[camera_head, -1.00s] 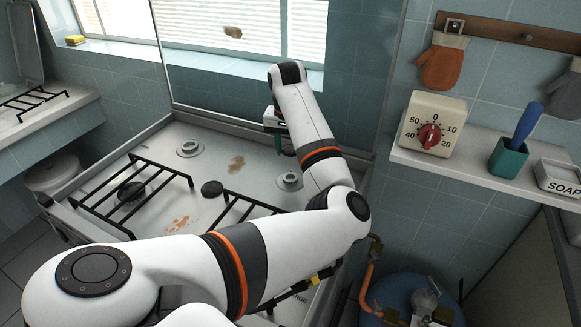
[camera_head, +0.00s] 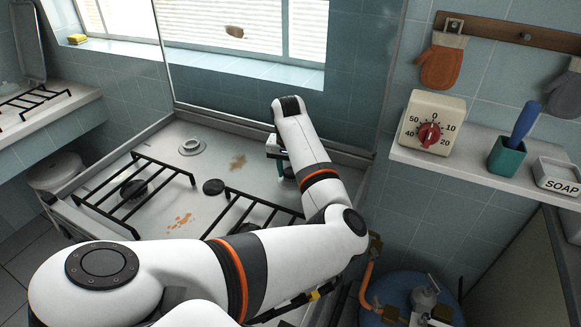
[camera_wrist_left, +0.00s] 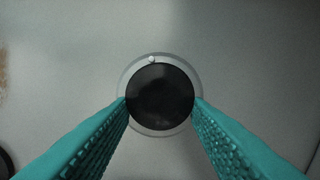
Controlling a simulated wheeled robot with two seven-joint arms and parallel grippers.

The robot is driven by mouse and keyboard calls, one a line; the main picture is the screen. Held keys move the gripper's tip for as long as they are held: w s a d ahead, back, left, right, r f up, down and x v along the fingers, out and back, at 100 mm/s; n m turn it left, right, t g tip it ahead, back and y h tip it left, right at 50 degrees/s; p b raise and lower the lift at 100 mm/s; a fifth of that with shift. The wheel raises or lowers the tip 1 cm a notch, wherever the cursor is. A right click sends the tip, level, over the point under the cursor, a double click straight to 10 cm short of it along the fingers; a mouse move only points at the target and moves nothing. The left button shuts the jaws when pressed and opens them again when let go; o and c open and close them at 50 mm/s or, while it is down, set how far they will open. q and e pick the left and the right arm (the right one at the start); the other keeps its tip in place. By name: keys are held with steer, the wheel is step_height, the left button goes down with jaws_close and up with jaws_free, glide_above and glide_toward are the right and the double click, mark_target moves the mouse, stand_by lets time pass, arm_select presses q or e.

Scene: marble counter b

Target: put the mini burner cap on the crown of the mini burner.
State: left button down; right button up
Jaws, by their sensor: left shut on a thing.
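The mini burner cap (camera_wrist_left: 160,96) is a dark round disc between the teal fingertips of my left gripper (camera_head: 286,172), which is shut on it. In the left wrist view, the pale round crown of the mini burner (camera_wrist_left: 160,134) shows as a ring around and behind the cap, with a small light pin at its upper edge. The cap looks about centred over the crown. I cannot tell whether it touches it. In the head view my gripper and arm hide this burner and the cap. My right gripper is not in view.
Another bare burner (camera_head: 192,147) sits at the back left of the hob. A black cap (camera_head: 213,187) lies near the middle. Black grates stand at the left (camera_head: 160,175) and front right (camera_head: 262,203). A glass panel rises behind; the shelf (camera_head: 440,170) is to the right.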

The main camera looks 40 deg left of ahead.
arm_select(q)
steer(key=c, duration=0.9)
jaws_free()
steer(key=shift+o, duration=0.7)
steer(key=shift+r, duration=0.3)
step_height(320, 180, up, 12)
steer(key=s, duration=0.1)
steer(key=shift+d, duration=0.25)
